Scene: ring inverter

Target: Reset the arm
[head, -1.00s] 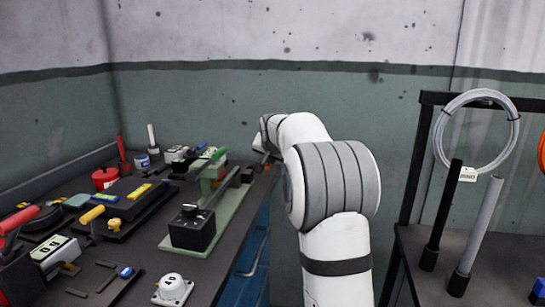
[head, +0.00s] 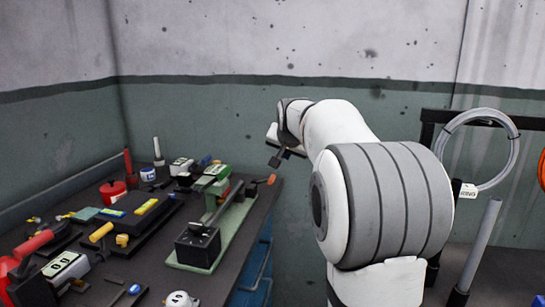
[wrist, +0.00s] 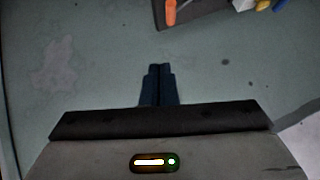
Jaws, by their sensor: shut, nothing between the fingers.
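My arm shows white and grey at the centre right of the head view, bent over toward the bench. My gripper (head: 282,157) is at its far end, to the right of the bench's far corner and clear of it.
The workbench (head: 262,205) on the left carries a green-based device (head: 228,225), a red pot (head: 112,190) and several tools. An orange-tipped handle (head: 270,180) reaches the bench's right edge. A rack with a cable coil (head: 512,150) stands at the right.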

